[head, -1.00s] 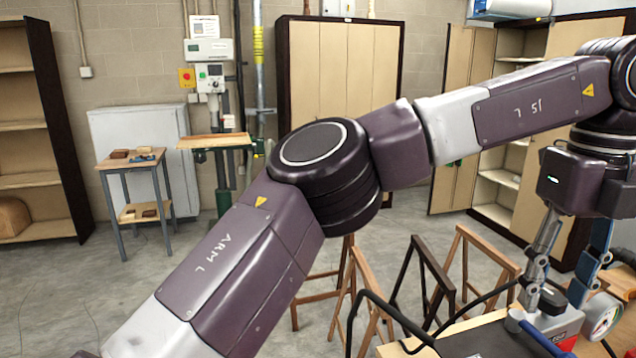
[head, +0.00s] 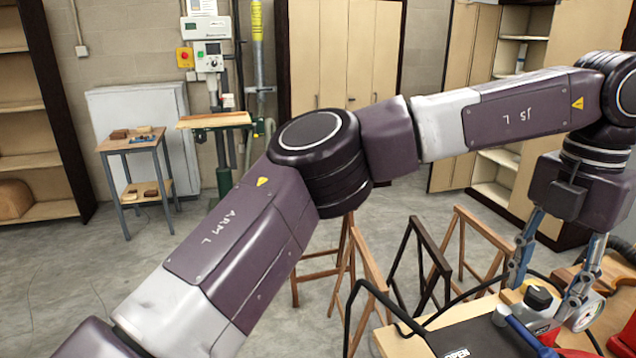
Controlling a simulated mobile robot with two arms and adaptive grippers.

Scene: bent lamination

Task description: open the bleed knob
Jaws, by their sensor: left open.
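A black round knob (head: 538,298) sits on top of a small pump unit with a red and light-coloured body (head: 545,327) at the lower right of the head view. A round dial gauge (head: 587,316) is on the unit's right side. My left gripper (head: 544,296) points down over the unit. Its two blue-grey fingers are spread apart, one to the left of the knob and one to its right. I cannot tell whether either finger touches the knob. My right gripper is not in view.
A wooden-edged bench (head: 425,333) carries the unit, with a blue-handled tool (head: 528,335) in front of it. Black hoses curve around the bench. Wooden trestles (head: 370,265) stand behind it. A small side table (head: 138,150) is far left.

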